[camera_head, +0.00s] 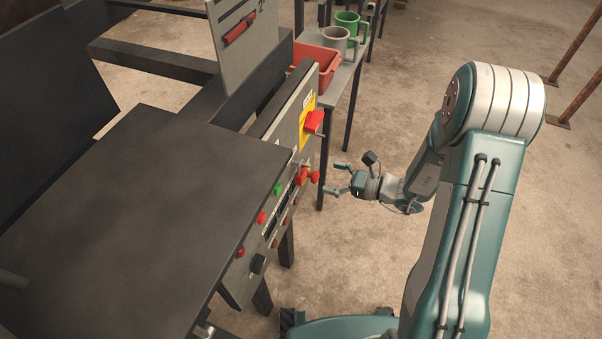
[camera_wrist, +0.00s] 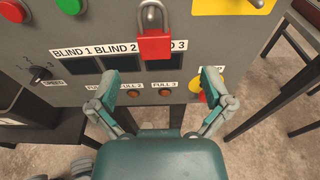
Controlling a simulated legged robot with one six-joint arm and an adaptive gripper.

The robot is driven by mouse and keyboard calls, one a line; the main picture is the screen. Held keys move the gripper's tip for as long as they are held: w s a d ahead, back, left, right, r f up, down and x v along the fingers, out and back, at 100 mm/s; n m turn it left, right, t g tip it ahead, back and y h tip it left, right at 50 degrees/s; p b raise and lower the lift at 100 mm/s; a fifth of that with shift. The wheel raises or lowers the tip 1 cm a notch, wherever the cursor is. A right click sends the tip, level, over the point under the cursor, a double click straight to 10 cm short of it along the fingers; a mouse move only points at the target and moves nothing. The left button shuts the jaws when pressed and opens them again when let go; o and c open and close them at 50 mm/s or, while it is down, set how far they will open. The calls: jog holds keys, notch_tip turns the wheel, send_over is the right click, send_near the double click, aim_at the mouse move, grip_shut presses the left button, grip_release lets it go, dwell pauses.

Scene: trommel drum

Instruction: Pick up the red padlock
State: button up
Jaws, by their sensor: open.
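The red padlock (camera_wrist: 154,44) hangs by its grey shackle on the front of the grey control panel (camera_wrist: 215,45), at the top middle of the wrist view. It hangs over the labels, between "BLIND 2" and the "3". In the head view a small red shape on the panel appears to be the padlock (camera_head: 299,178). My gripper (camera_head: 335,179) is open and empty, with its fingers toward the panel and apart from it. In the wrist view my gripper's two fingers (camera_wrist: 160,79) are spread wide, below the padlock in the picture.
A yellow plate with a red handle (camera_head: 314,122) sits on the panel. A red knob on yellow (camera_wrist: 206,90) sits near the right finger. A dark tabletop (camera_head: 140,210) lies left of the panel. A shelf behind holds a red bin (camera_head: 328,62) and mugs (camera_head: 337,39).

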aim_at(304, 174)
jog(key=x, duration=0.8)
jog(key=shift+s+a+f, duration=0.2)
jog(key=shift+s+a, duration=0.05)
jog(key=shift+a, duration=0.05)
jog(key=c, duration=1.3)
